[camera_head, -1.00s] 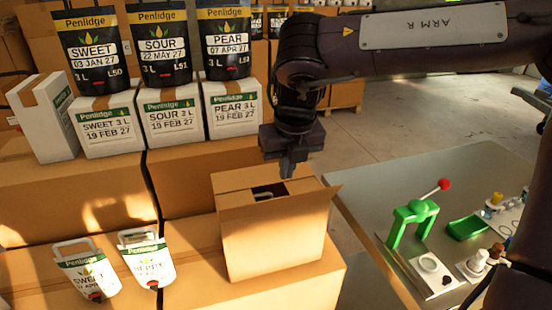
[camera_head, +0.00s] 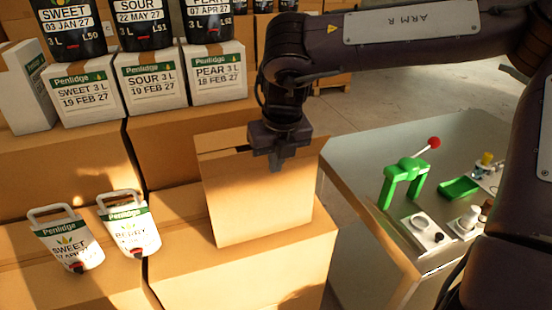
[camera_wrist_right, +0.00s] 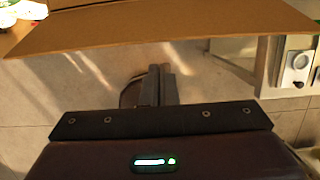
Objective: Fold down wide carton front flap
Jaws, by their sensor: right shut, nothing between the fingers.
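The wide carton (camera_head: 250,215) stands upright on a larger box in the head view. Its front face reads as one tall tan panel, and I cannot tell where the front flap's crease lies. A narrow dark slit shows at its top left, and a flap sticks out at its top right. My right gripper (camera_head: 277,165) is shut and empty, pointing down in front of the panel's upper part; contact is unclear. In the right wrist view, the shut fingers (camera_wrist_right: 158,85) are just below the edge of a cardboard panel (camera_wrist_right: 160,28). My left gripper is not in view.
Two white pouches, Sweet (camera_head: 68,240) and Berry (camera_head: 130,225), lie to the left. White cartons (camera_head: 150,80) and black pouches stand behind. At right, a metal table (camera_head: 350,185) holds a green press (camera_head: 405,180) and a green tray (camera_head: 459,188).

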